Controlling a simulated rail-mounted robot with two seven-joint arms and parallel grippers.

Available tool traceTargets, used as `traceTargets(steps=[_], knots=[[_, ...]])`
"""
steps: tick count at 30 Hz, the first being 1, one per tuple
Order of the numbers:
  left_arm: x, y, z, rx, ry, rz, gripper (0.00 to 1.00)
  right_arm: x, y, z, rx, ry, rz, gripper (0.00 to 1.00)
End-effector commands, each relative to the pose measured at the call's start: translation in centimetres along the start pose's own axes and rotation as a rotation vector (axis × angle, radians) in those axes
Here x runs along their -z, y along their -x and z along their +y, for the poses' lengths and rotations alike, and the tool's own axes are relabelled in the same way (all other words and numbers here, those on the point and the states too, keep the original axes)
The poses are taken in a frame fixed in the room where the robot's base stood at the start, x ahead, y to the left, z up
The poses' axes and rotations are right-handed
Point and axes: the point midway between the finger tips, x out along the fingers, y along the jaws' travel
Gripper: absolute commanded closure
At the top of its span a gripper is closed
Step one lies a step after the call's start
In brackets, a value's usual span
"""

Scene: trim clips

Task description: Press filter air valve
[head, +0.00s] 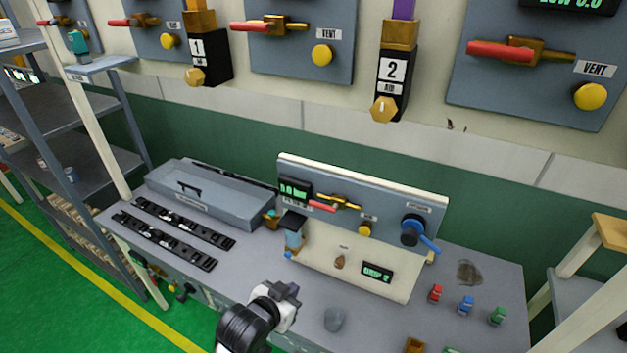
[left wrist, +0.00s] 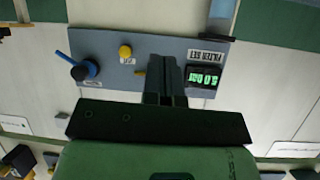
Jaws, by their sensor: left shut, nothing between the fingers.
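The small grey-blue panel (head: 385,205) stands at the back of the bench. It carries a brass valve (head: 340,201) with a red handle (head: 322,207) pointing left, a yellow button (head: 365,230) and a blue-handled knob (head: 414,232). In the left wrist view the panel appears upside down, with the yellow button (left wrist: 125,51), blue knob (left wrist: 80,72), a "FILTER SET" label (left wrist: 208,57) and a green 5.0 bar display (left wrist: 203,80). My left gripper (head: 291,291) is shut and empty, in front of and below the panel, apart from it. In the left wrist view its fingers (left wrist: 167,75) hide most of the brass valve.
A grey tray (head: 215,195) and black strips (head: 165,240) lie left on the bench. Red, blue (head: 466,305) and green small items stand right. Large valve panels (head: 300,50) hang on the wall above.

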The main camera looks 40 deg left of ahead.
Motion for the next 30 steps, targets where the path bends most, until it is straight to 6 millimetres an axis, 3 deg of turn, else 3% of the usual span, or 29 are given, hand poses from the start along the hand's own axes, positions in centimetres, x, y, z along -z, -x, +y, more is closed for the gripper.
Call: traceTargets(steps=[1, 3, 6, 9, 14, 25, 30], knots=[[4.5, 0.7, -1.0, 0.017, 0.022, 0.062, 1.0, 0.8, 2.4, 0.1, 0.001, -0.001, -0.001, 0.57], [8.1, 0.9, -2.1, 0.037, 0.045, 0.132, 1.0, 1.2, 3.6, 0.1, 0.001, -0.001, -0.001, 0.57], [11.9, 1.2, -3.4, 0.058, 0.071, 0.208, 1.0, 1.6, 4.9, 0.1, 0.001, -0.001, -0.001, 0.57], [14.4, 1.6, -4.3, 0.073, 0.089, 0.261, 1.0, 1.8, 5.6, 0.1, 0.001, 0.0, -0.001, 0.57], [16.0, 1.8, -5.0, 0.084, 0.102, 0.297, 1.0, 1.9, 6.0, 0.2, 0.0, 0.0, -0.002, 0.57], [16.1, 1.7, -5.0, 0.085, 0.103, 0.301, 1.0, 1.8, 5.8, 0.4, -0.006, 0.008, -0.005, 0.57], [16.5, 0.6, -5.1, 0.084, 0.102, 0.3, 1.0, 1.9, 6.2, 0.4, -0.006, 0.008, -0.005, 0.57]])
